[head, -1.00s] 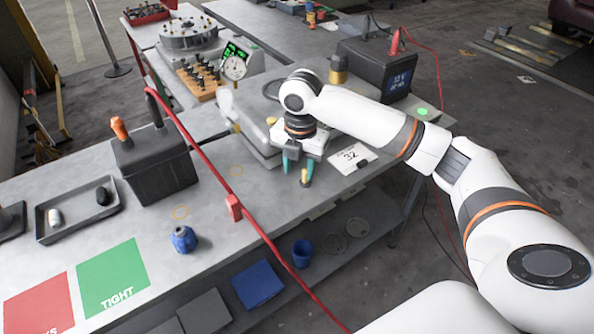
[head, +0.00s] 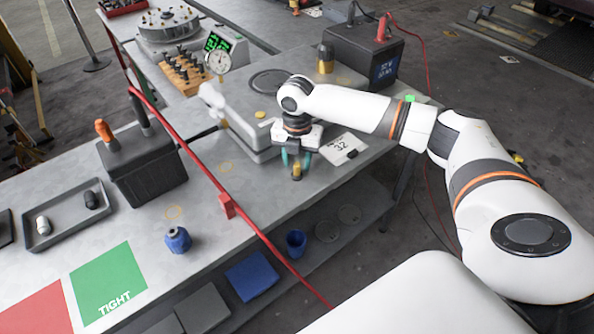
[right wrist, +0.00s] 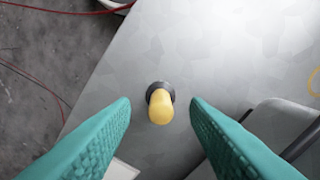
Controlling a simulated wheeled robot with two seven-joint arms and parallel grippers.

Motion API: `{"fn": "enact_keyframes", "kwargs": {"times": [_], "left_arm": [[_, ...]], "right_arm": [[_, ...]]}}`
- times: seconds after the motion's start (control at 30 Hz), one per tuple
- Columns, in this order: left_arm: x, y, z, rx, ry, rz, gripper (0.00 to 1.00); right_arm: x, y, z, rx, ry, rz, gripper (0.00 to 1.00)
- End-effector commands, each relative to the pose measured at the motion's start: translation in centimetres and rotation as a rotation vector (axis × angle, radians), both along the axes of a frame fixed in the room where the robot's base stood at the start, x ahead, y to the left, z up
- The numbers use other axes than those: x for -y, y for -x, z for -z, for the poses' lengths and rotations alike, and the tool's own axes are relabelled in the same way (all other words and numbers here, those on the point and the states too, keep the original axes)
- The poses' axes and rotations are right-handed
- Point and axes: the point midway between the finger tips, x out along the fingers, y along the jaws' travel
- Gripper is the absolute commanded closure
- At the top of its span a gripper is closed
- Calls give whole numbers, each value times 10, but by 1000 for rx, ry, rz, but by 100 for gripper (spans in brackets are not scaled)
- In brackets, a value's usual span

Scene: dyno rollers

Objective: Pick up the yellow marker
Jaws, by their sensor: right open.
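The yellow marker (head: 297,171) stands upright near the front edge of the grey bench (head: 345,182). In the right wrist view the yellow marker (right wrist: 160,108) is a short yellow cylinder on a dark round base. My right gripper (head: 296,161) is directly above it, pointing down. In the right wrist view my right gripper's teal fingers (right wrist: 160,103) are open on either side of the marker, with a visible gap on both sides. My left gripper is not in view.
A black battery (head: 365,55) is behind.

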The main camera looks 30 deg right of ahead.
Motion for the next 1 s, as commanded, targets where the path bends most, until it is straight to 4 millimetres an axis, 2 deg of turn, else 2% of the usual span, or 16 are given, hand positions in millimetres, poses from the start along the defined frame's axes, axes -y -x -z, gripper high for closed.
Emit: {"fn": "enact_keyframes", "kwargs": {"times": [0.17,0.4,0.43,0.6,0.7,1.0], "left_arm": [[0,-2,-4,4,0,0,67],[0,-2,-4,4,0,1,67],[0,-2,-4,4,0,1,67],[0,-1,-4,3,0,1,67],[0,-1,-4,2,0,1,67],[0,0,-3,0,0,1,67]], "right_arm": [[0,0,19,-2,1,0,58],[0,0,22,1,0,-1,58],[0,0,22,1,0,-1,60],[0,0,21,1,0,-1,88],[0,0,21,2,1,0,100],[0,0,18,3,0,0,100]]}}
